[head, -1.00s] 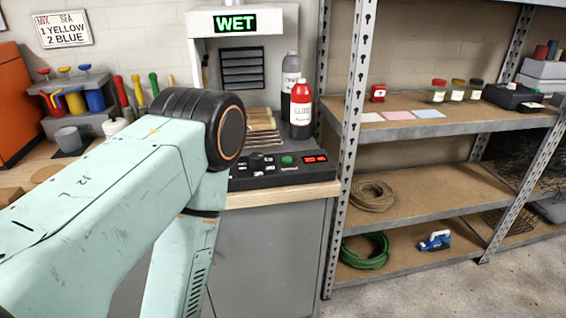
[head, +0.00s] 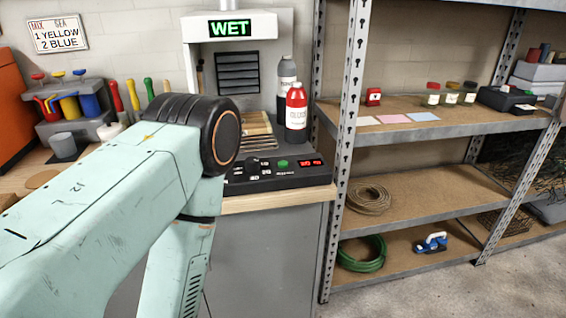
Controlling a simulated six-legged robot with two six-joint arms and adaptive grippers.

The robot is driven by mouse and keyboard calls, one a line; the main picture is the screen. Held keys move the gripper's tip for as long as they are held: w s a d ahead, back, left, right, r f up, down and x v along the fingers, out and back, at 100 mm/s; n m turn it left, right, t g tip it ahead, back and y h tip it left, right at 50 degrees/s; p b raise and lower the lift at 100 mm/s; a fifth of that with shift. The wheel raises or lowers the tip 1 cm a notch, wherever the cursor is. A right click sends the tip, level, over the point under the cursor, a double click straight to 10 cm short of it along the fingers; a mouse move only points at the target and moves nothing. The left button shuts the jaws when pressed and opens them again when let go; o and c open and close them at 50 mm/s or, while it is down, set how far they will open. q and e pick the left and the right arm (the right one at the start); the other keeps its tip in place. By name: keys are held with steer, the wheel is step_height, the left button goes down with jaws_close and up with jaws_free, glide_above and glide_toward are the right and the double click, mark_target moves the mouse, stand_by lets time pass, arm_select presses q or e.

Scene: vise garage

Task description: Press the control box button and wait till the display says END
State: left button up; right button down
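The control box (head: 300,179) is a dark panel on the front of the bench, with knobs, a green button (head: 283,163) and small red displays (head: 311,163) at its right end. The display above the booth reads WET (head: 230,28) in green. My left arm comes in from the left and covers the left end of the control box. Its gripper is out of the picture, and so is my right gripper. The small red displays are too small to read.
A grey bottle (head: 287,83) and a red bottle (head: 296,113) stand behind the control box. A metal shelf (head: 440,130) with jars, cards and coiled hoses stands to the right. Paint cans and tools (head: 75,100) sit at the left. The floor at lower right is clear.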

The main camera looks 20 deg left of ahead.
arm_select(q)
jaws_close()
stand_by(1.1)
